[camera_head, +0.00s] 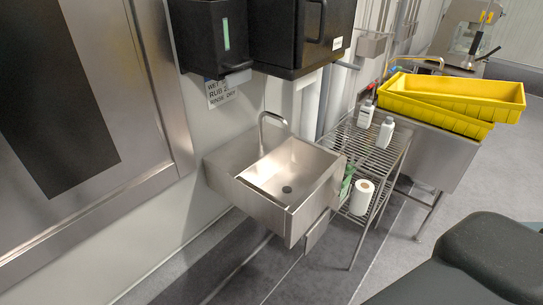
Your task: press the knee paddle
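A steel hand-wash sink (262,205) with a curved tap (265,122) is fixed to the wall in the middle of the view. A flat grey plate (317,232) hangs below the sink's front edge and looks like the knee paddle. Its upper part is hidden by the sink's front, and I cannot tell whether it is pushed in. Neither of my grippers shows in this view, and nothing is seen touching the plate.
A wire rack (384,155) with white bottles and a paper roll (361,197) stands close to the sink's right. Yellow crates (470,91) rest on a steel stand behind it. Black dispensers (302,35) hang above. The floor in front of the sink looks clear.

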